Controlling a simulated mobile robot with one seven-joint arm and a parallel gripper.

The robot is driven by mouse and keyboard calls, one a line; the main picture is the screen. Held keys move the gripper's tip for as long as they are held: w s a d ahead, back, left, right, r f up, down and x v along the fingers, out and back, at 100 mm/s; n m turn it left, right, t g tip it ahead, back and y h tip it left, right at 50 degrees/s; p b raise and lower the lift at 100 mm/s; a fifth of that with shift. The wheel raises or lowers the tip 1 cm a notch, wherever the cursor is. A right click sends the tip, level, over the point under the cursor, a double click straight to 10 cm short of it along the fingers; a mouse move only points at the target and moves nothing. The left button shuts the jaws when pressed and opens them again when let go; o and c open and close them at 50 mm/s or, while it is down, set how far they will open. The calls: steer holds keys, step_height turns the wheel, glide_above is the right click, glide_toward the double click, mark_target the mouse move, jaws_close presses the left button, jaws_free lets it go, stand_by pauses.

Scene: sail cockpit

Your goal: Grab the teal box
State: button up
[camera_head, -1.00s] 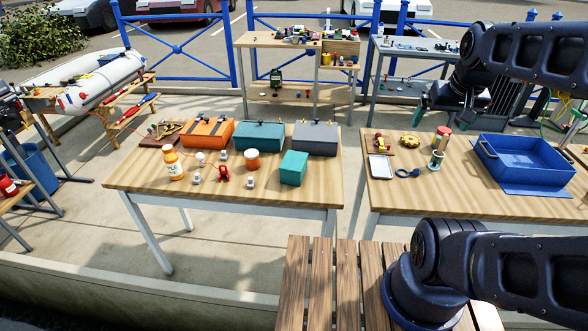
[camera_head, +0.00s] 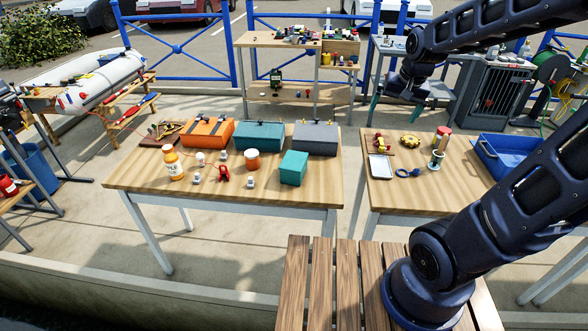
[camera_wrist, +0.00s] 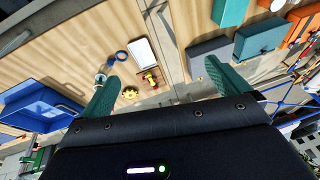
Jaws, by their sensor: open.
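A small plain teal box (camera_head: 293,168) sits at the front right of the left table. In the wrist view it is at the top edge, partly cut off (camera_wrist: 230,11). Behind it stands a wider teal case (camera_head: 259,136), also seen in the wrist view (camera_wrist: 258,38). My gripper (camera_head: 398,110) is in the air beyond the right table's back-left part, to the right of both teal things. In the wrist view my gripper (camera_wrist: 162,72) has its teal fingers spread wide with nothing between them.
An orange case (camera_head: 207,132) and a grey case (camera_head: 315,138) flank the teal case. A bottle (camera_head: 174,163), an orange cup (camera_head: 252,160) and small parts lie in front. A blue tray (camera_head: 510,150) is on the right table. A gap separates the tables.

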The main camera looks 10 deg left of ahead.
steer(key=w+a+f, duration=0.5)
steer(key=a, duration=0.2)
steer(key=m+t+h, duration=0.1)
steer(key=h, duration=0.1)
glide_toward(294, 160)
steer(key=shift+w+a+f, duration=0.2)
steer(key=shift+f, duration=0.3)
steer(key=shift+w+a+f, duration=0.2)
steer(key=shift+f, duration=0.3)
steer(key=shift+x, duration=2.75)
steer(key=x, duration=0.2)
steer(key=d+x, duration=0.1)
steer(key=x, duration=0.1)
steer(key=shift+f, duration=0.15)
steer(key=shift+w+f, duration=0.15)
steer(key=shift+f, duration=0.3)
steer(key=shift+f, duration=0.25)
